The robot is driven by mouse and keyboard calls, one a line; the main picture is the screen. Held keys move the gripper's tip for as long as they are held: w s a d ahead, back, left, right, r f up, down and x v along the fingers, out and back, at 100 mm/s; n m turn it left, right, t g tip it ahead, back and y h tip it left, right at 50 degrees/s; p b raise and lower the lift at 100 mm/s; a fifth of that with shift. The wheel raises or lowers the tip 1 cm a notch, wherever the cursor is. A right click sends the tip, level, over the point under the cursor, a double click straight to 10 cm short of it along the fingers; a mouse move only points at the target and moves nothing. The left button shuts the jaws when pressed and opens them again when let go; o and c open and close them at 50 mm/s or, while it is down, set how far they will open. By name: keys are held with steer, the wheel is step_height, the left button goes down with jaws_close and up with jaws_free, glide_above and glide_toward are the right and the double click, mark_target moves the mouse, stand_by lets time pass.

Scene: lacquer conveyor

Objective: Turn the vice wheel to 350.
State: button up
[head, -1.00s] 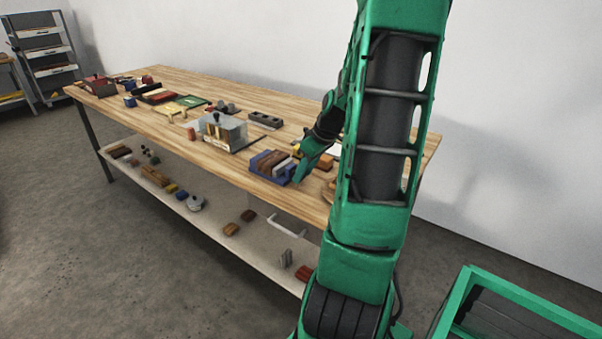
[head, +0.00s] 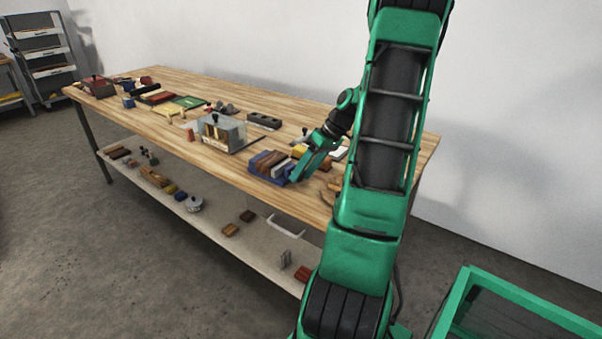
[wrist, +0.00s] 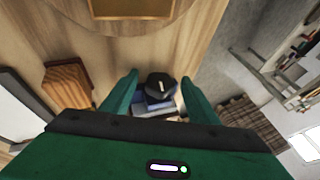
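A dark round wheel or knob (wrist: 160,84) with a short white mark shows in the wrist view, on top of a blue-grey body (wrist: 152,108) that looks like the vice. My gripper (wrist: 160,76) is open, with one green finger on each side of the wheel. A gap shows beside each finger, and I cannot tell whether either touches. In the head view my gripper (head: 300,174) points down at the right end of a blue block-like item (head: 279,174) with brown pieces. The wheel is not distinguishable there, and no scale or number is readable.
The wooden workbench (head: 230,88) carries a clear-sided box (head: 232,133), a dark slotted block (head: 263,121) and coloured pieces farther left. In the wrist view a brown wooden block (wrist: 68,86) lies left of my fingers. A lower shelf (head: 215,215) holds loose parts.

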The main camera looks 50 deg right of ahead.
steer(key=v, duration=1)
steer(key=shift+r, duration=0.3)
steer(key=shift+s+d, duration=0.1)
steer(key=a+r+n+h, duration=0.1)
steer(key=a+h, duration=0.4)
steer(key=x, duration=1)
steer(key=shift+w+a+f, duration=0.1)
steer(key=shift+w+f, duration=0.15)
steer(key=shift+w, duration=0.25)
